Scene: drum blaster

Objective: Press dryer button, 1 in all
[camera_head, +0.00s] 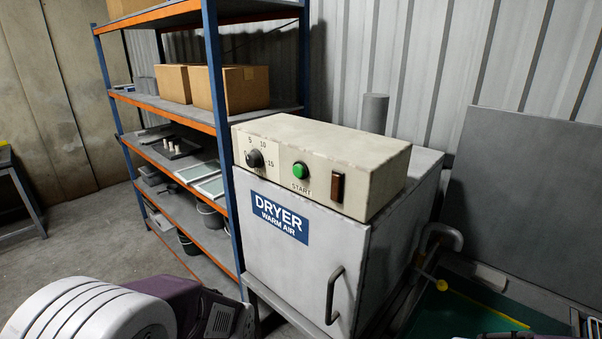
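The dryer (290,275) is a grey-white cabinet with a blue "DRYER WARM AIR" label and a dark door handle. A cream control box (325,150) sits on its top. The green round start button (300,170) is on the front of the box, above the word "START". A black dial (255,158) is to its left and a brown rocker switch (337,187) to its right. Part of my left arm, white and purple, shows at the bottom left, apart from the button in the picture. Neither gripper's fingers can be seen.
An orange and blue shelf rack (215,80) with cardboard boxes (232,88) stands left of the dryer. A dark grey panel (530,190) and a green-floored basin (450,315) are at the right. The space before the button looks clear.

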